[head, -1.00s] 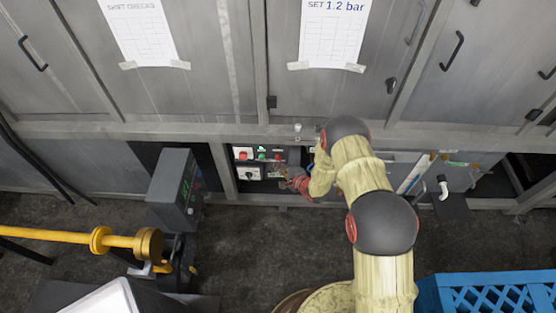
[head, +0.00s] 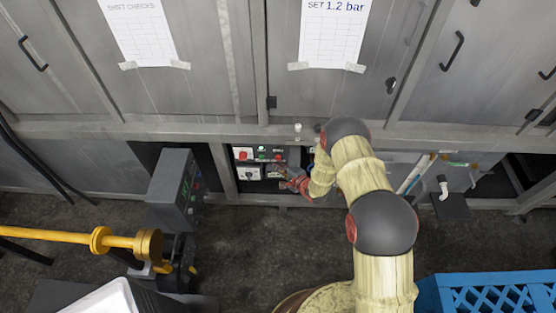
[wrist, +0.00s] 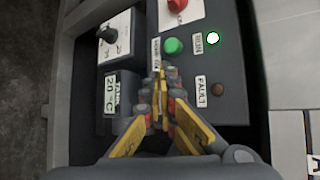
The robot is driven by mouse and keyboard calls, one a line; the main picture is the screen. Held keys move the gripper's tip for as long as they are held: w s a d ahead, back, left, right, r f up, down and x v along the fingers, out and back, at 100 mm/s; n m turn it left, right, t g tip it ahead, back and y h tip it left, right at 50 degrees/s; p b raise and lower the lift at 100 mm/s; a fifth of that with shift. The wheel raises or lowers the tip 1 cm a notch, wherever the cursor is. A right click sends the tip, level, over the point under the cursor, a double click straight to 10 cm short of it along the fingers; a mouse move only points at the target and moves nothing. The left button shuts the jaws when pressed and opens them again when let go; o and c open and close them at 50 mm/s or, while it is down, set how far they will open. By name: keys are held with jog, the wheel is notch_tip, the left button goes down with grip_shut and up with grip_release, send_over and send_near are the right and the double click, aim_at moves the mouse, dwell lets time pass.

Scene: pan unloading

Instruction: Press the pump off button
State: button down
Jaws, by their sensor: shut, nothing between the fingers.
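The control panel (wrist: 205,130) fills the wrist view, with a green button (wrist: 174,46) and a red knob (wrist: 177,4) on a white plate at the top edge. The RUN lamp (wrist: 212,38) glows green; the FAULT lamp (wrist: 217,90) is dull brown. My gripper (wrist: 158,82) is shut and empty, its fingertips over the panel just below the green button in the picture. The fingers cover the panel there, and I cannot tell whether they touch it. In the head view the panel (head: 250,163) sits low in the cabinet, with my gripper at its right.
In the head view a grey console (head: 175,190) and yellow pipe (head: 70,236) stand left, a blue crate (head: 490,292) at lower right. Dark floor lies in front.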

jog(key=shift+w, duration=0.1)
jog(key=shift+w, duration=0.3)
jog(key=shift+w+b, duration=0.4)
jog(key=shift+w, duration=0.15)
dwell(1.0)
jog(key=shift+s, duration=0.1)
jog(key=shift+s+p, duration=0.3)
jog(key=shift+s, duration=0.6)
jog(key=s+p, duration=0.1)
jog(key=s, duration=0.4)
